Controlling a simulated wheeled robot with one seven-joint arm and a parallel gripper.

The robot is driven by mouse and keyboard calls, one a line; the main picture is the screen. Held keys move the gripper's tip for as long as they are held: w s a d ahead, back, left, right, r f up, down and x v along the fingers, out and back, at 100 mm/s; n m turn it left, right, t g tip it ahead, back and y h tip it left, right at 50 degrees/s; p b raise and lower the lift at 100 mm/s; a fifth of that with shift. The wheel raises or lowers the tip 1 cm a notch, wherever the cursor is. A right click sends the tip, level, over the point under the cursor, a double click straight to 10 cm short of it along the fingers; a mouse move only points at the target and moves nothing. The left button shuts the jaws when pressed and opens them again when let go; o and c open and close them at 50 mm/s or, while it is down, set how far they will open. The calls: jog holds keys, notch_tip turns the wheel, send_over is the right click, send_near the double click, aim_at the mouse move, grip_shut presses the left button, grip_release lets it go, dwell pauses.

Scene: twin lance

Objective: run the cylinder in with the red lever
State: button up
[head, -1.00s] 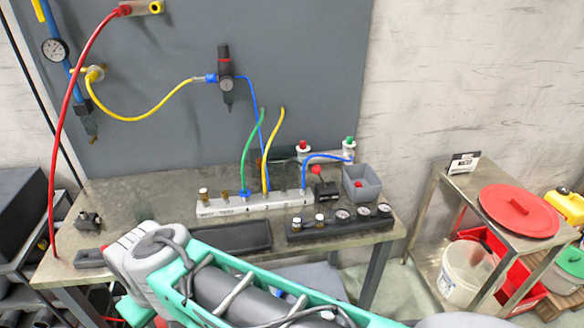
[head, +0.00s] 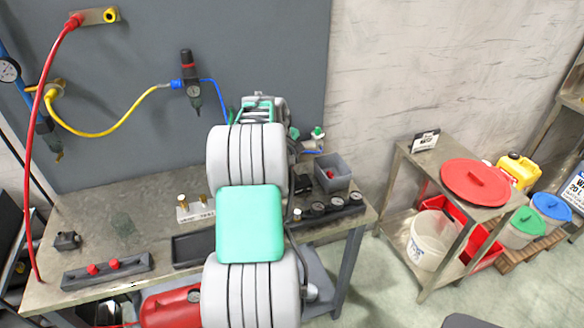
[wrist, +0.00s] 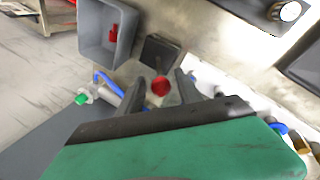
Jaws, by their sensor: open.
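In the wrist view, my gripper (wrist: 165,86) is open, with its two dark fingers pointing away from the camera. The round red knob of the lever (wrist: 160,86) shows between the fingertips, with a visible gap to the right finger; I cannot tell whether the left finger touches it. A dark block (wrist: 161,53) is just beyond the knob. A green-capped fitting with a blue hose (wrist: 82,98) is to the left; it also shows in the head view (head: 317,134). I cannot make out the cylinder's rod. In the head view my arm hides the lever and fingertips.
A grey bin (wrist: 83,38) with a red item inside stands close by the lever; it also shows in the head view (head: 346,176). A gauge row (head: 333,207) and a two-red-button box (head: 107,272) lie on the bench. A side cart (head: 402,170) stands right.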

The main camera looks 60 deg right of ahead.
aim_at(294, 172)
jog(key=x, duration=0.3)
jog(key=shift+d+f, duration=0.1)
jog(key=shift+f, duration=0.1)
jog(key=shift+c, duration=0.2)
grip_shut()
dwell(1.1)
